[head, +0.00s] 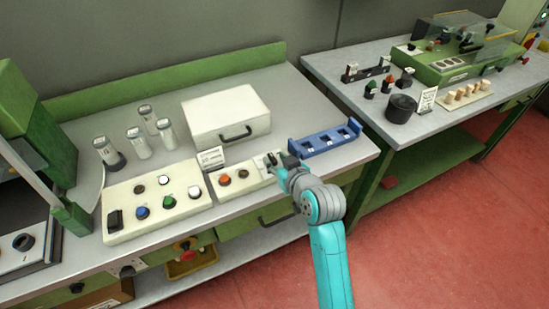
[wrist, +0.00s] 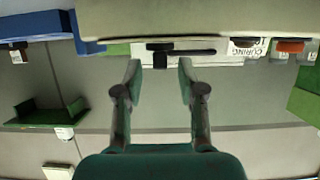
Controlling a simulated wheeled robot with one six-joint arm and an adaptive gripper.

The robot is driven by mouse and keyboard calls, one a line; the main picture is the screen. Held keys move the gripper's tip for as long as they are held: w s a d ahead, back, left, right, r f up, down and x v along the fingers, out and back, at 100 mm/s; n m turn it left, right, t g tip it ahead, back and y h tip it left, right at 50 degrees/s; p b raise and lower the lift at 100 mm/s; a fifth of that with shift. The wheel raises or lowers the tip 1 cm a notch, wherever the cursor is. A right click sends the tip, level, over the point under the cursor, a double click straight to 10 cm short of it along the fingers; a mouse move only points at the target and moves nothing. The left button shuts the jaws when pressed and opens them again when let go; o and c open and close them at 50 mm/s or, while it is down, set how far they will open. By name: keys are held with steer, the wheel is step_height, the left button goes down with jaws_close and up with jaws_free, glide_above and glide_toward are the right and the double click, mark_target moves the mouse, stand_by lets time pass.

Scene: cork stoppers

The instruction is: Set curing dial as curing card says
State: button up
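A small cream control panel (head: 252,182) stands on the left bench. It carries a red button (head: 225,180), a brown knob (head: 243,174) and a black slotted control with a small lever (head: 270,160) at its right end. I cannot tell which of these is the curing dial. A small white card (head: 211,157) stands behind the panel; its text is too small to read. In the wrist view, a white label reading "CURING" (wrist: 243,49) shows beside the orange-red button (wrist: 290,46). My gripper (wrist: 159,66) is open and empty, its fingertips either side of and just short of a black knob (wrist: 158,53).
A blue rack (head: 325,139) stands right of the panel, close to my gripper. A white box with a handle (head: 226,115) is behind. A larger button panel (head: 158,200) and several capped jars (head: 139,143) are left. The second bench (head: 360,75) is at right.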

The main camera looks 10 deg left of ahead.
steer(key=shift+x, duration=0.85)
jaws_close()
